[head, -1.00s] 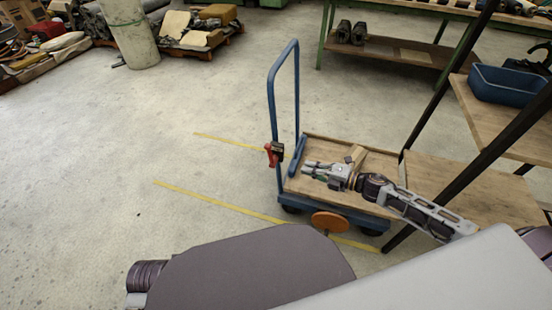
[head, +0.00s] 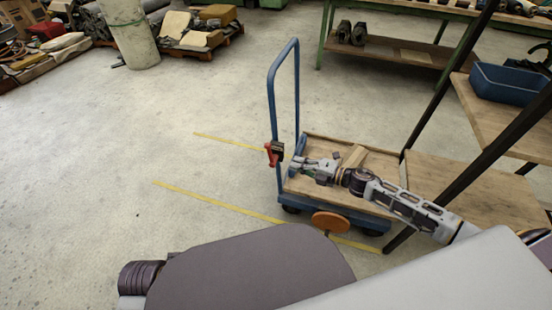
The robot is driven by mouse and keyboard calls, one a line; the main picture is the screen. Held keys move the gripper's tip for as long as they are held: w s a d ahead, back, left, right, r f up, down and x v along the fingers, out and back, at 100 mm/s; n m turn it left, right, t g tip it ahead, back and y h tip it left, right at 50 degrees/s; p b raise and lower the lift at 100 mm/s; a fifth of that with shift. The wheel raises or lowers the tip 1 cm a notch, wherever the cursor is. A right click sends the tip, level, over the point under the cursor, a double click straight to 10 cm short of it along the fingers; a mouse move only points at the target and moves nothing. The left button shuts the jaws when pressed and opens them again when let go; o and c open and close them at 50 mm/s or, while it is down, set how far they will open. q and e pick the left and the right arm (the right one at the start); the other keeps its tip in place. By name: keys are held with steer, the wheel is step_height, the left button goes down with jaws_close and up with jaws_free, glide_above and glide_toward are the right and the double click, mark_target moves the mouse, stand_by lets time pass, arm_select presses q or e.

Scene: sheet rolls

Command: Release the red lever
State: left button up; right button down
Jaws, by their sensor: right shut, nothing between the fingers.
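The red lever (head: 269,154) sits on a dark bracket on the upright of the blue trolley handle (head: 270,90). My right gripper (head: 294,166) is shut and empty. It reaches in from the right over the wooden deck of the trolley (head: 345,190), with its fingertips pointing left toward the lever. The fingertips appear a short way to the right of the lever, with a small gap between them in the picture. My left gripper is not in view.
An orange disc (head: 331,221) stands at the trolley's front edge. A wooden shelf rack with dark posts (head: 470,175) and a blue bin (head: 508,84) is at the right. A green workbench (head: 420,52) is behind. The floor left of the trolley is clear, with yellow lines.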

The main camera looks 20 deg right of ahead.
mark_target(275, 157)
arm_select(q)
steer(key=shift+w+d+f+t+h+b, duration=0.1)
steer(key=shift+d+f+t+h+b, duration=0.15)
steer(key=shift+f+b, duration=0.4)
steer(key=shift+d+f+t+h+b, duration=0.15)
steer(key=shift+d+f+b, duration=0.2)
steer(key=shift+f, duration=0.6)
arm_select(e)
steer(key=shift+x, duration=4.75)
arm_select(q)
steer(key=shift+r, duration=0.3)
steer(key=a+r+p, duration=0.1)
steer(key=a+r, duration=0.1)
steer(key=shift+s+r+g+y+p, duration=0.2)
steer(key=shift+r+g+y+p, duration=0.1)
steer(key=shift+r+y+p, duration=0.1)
arm_select(e)
steer(key=shift+w+h, duration=0.1)
steer(key=shift+h, duration=0.2)
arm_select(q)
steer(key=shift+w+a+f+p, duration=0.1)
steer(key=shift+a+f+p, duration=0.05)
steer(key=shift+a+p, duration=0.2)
arm_select(e)
steer(key=shift+a, duration=0.1)
